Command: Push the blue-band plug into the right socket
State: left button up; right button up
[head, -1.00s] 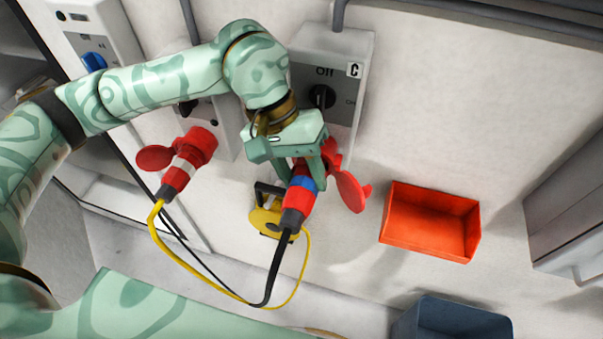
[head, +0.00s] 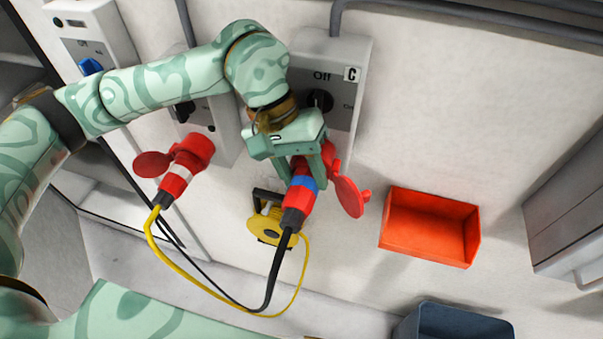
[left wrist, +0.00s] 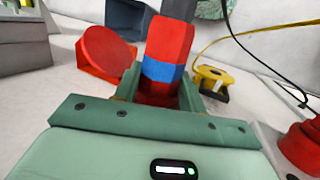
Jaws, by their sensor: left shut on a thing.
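The blue-band plug (head: 299,198) is red with a blue band, and a black cable leaves its lower end. My left gripper (head: 306,178) is shut on it around the blue band. The plug also shows in the left wrist view (left wrist: 167,50), between the fingers (left wrist: 160,95). The plug's upper end lies at the right socket (head: 331,160), a red socket with its round lid (head: 350,197) swung open to the right. The arm and gripper hide part of the joint, so I cannot tell how deep the plug sits. My right gripper is not in view.
A plug with a white band (head: 177,178) and yellow cable is at the left red socket (head: 196,150). A yellow reel (head: 265,226), an orange bin (head: 430,255) and a dark blue bin (head: 455,325) lie lower down.

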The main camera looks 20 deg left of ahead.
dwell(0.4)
pick_arm(q)
jog(key=o, duration=0.8)
jog(key=shift+c, duration=0.2)
